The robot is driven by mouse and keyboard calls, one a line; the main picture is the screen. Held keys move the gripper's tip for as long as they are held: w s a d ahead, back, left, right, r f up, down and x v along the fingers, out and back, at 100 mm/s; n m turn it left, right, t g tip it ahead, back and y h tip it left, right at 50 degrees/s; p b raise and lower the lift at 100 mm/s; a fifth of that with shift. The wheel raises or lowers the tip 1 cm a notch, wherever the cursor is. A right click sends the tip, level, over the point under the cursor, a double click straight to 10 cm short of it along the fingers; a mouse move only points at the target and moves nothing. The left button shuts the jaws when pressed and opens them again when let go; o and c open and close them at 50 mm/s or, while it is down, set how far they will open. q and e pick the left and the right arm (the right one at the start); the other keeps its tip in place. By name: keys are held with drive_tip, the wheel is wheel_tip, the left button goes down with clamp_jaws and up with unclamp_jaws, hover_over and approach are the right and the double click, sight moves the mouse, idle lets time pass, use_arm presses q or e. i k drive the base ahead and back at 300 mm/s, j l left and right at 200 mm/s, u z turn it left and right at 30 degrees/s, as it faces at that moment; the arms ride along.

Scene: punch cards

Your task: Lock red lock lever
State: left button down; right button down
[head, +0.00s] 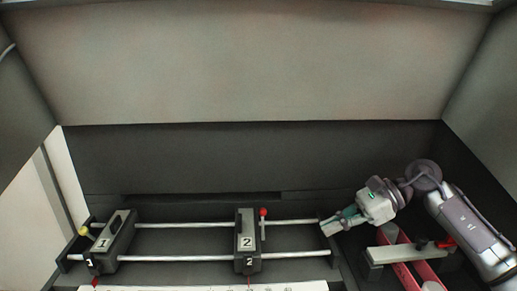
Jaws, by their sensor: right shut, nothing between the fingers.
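A lever with a red knob (263,212) stands upright at the right side of the dark block marked 2 (245,241). A red handle (445,243) also shows on a grey bar at the far right, beside my right arm. I cannot tell from the picture which of these is the lock lever. My right gripper (331,227) is shut and empty near the right ends of the silver rails. It is to the right of the red knob and apart from it. My left gripper is out of view.
A dark block marked 1 (106,243), with a yellow-knobbed lever (83,231), sits at the left of the rails (180,257). A white scale (205,288) runs along the front. Red rails (428,274) lie under the grey bar (389,254). High walls enclose the back and sides.

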sight(263, 212)
drive_tip(key=k, duration=1.45)
